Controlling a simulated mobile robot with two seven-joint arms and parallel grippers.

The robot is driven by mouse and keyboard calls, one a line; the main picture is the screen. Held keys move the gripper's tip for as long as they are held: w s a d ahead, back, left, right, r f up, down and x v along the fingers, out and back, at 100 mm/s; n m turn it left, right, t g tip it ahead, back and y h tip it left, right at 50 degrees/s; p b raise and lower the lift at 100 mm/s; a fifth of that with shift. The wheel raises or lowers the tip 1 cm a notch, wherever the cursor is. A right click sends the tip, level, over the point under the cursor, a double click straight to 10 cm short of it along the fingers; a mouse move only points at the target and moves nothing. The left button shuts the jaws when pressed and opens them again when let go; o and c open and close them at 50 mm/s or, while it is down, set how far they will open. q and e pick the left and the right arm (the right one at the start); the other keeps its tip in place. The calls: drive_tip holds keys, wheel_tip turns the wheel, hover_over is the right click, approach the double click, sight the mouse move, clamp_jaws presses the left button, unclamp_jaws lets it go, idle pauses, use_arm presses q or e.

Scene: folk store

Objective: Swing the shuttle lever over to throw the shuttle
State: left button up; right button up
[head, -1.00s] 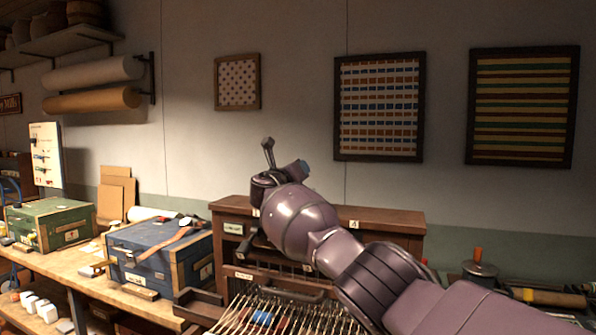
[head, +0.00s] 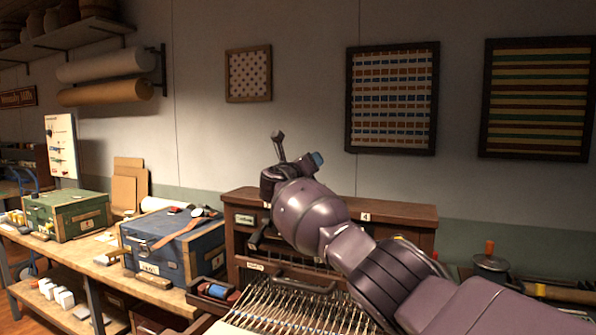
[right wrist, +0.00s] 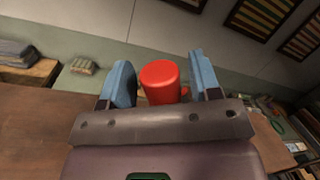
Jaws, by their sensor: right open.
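In the right wrist view a red knob (right wrist: 160,78), apparently the shuttle lever's handle, stands between the two blue-padded fingers of my right gripper (right wrist: 158,84). The fingers are open around it, with a narrow gap on each side. In the head view my right gripper (head: 298,152) is above the front of the brown wooden loom (head: 395,212); the red knob is hidden there. The shuttle (head: 217,292), with a blue bobbin, lies in the dark box at the left of the warp threads (head: 285,308). My left gripper is not in view.
A blue chest (head: 160,250) and a green chest (head: 66,213) stand on the bench at left. A dark pot with an orange knob (head: 490,262) is at right. Framed weavings hang on the wall behind, and the air above the loom is free.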

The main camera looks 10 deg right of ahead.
drive_tip(key=v, duration=0.1)
drive_tip(key=p+v, duration=0.1)
drive_tip(key=v, duration=0.1)
drive_tip(key=shift+r+p, duration=0.3)
use_arm(q)
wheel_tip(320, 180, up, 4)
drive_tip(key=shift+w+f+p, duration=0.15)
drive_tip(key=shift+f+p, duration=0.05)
drive_tip(key=shift+p, duration=0.35)
use_arm(e)
drive_tip(key=v, duration=0.7)
drive_tip(key=shift+f, duration=0.3)
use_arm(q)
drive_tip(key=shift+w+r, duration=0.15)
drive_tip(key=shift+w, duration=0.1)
use_arm(e)
drive_tip(key=shift+s+a, duration=0.1)
